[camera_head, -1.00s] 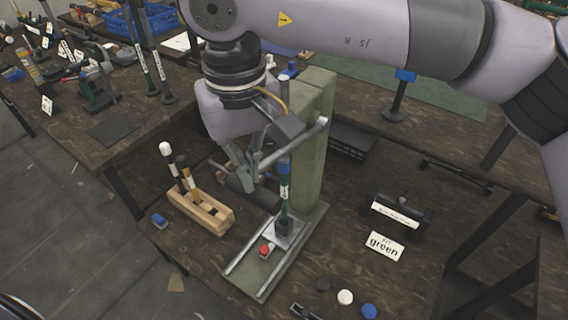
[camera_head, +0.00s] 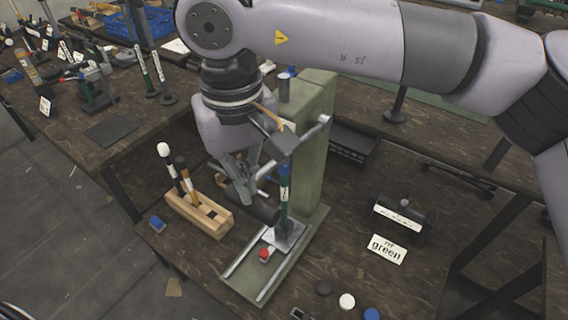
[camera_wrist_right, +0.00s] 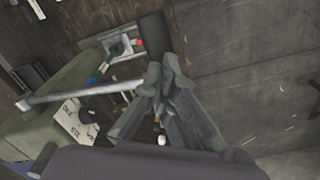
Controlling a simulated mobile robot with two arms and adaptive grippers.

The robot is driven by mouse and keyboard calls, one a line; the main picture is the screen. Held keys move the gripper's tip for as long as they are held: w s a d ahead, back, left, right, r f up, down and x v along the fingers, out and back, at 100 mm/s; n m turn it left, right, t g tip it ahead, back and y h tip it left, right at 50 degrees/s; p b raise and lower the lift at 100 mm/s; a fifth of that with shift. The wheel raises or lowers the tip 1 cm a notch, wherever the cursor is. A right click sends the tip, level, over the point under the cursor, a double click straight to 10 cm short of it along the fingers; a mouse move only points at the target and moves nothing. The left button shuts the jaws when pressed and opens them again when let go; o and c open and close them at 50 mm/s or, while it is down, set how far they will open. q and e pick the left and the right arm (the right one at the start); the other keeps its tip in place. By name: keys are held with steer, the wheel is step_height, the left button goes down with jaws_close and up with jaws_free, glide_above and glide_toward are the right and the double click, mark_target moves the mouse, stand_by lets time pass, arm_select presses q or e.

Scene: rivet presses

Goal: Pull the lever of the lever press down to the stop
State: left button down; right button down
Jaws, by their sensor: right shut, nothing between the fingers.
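The lever press has a green column (camera_head: 313,150) on a pale green base (camera_head: 262,277). Its metal lever bar (camera_wrist_right: 80,95) runs from the column to a dark cylindrical grip (camera_head: 264,210), which also shows in the right wrist view (camera_wrist_right: 155,36). My right gripper (camera_head: 243,196) is shut and empty, its fingers at the upper left of the grip. In the right wrist view its fingertips (camera_wrist_right: 163,78) lie close to the grip's near end; whether they touch is unclear. A green tool with a blue top (camera_head: 285,190) stands under the press. My left gripper is out of view.
A wooden block holding black- and white-topped tools (camera_head: 200,213) stands left of the press. A dark holder (camera_head: 400,214) and a "green" sign (camera_head: 386,249) are at right. Several round pieces lie in front.

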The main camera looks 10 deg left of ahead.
mark_target(249, 209)
steer(key=shift+s+f+b, duration=0.15)
steer(key=shift+f+b, duration=1.15)
steer(key=shift+f, duration=0.55)
steer(key=shift+f+b, duration=1.05)
steer(key=shift+f, duration=0.3)
steer(key=r+p, duration=0.1)
steer(key=r, duration=0.1)
steer(key=r+p, duration=0.1)
steer(key=r, duration=0.1)
steer(key=r+p, duration=0.1)
steer(key=p, duration=0.1)
steer(key=shift+w+d+r, duration=0.1)
steer(key=shift+w+r, duration=0.25)
steer(key=shift+r, duration=0.05)
steer(key=shift+s+r, duration=0.1)
steer(key=shift+r, duration=0.2)
steer(key=w+d+r+p, duration=0.1)
steer(key=w+r+p, duration=0.3)
steer(key=r+p, duration=0.9)
step_height(249, 209, up, 3)
steer(key=shift+d+r, duration=0.1)
steer(key=shift+d, duration=0.05)
